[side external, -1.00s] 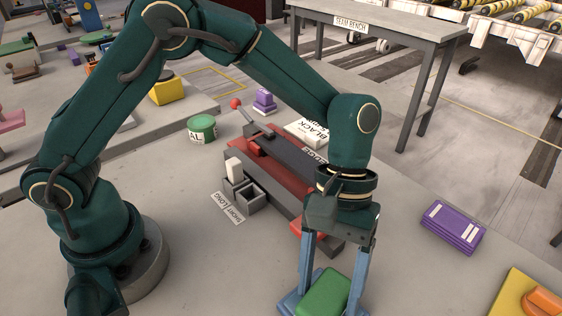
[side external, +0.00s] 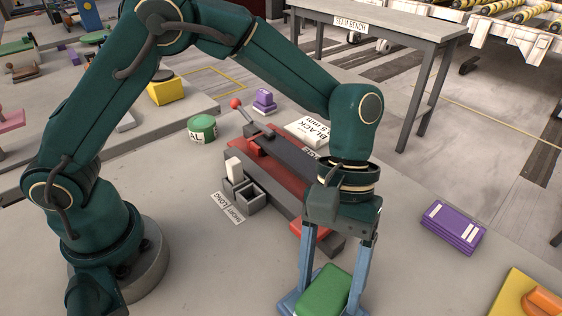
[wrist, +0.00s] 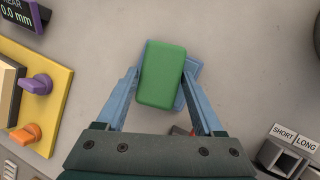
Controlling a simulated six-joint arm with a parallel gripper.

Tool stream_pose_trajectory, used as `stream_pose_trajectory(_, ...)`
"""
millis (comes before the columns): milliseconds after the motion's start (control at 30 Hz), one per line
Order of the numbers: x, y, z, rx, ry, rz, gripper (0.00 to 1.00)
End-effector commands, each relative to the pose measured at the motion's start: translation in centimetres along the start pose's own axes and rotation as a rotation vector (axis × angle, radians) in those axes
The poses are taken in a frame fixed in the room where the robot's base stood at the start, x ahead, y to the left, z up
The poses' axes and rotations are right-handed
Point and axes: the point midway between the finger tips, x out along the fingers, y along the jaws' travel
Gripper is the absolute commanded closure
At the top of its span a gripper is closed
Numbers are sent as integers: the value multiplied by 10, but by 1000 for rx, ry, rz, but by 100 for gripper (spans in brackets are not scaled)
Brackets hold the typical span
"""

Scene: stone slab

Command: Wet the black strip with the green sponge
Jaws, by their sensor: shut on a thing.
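The green sponge (side external: 324,292) is between the fingers of my gripper (side external: 328,285), low at the bottom edge of the side view. In the wrist view the sponge (wrist: 161,75) sits tilted between the two blue fingers, which are shut on it. Blue shows around and under the sponge; I cannot tell whether this is all fingertip or a shallow blue dish. The black strip (side external: 285,146) lies along the red fixture (side external: 280,165), behind and left of my gripper in the side view. My wrist hides part of the fixture. The strip is not in the wrist view.
A green tin (side external: 202,128) and a white BLACK-labelled packet (side external: 309,131) are behind. Purple blocks (side external: 453,227) and a yellow board (side external: 520,295) lie to the right. Bare slab lies between.

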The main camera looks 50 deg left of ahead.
Motion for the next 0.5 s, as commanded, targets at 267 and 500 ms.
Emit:
stream_pose_trajectory(267,-21,5,9,2,2,5,76)
stream_pose_trajectory(500,-37,8,17,2,3,5,76)
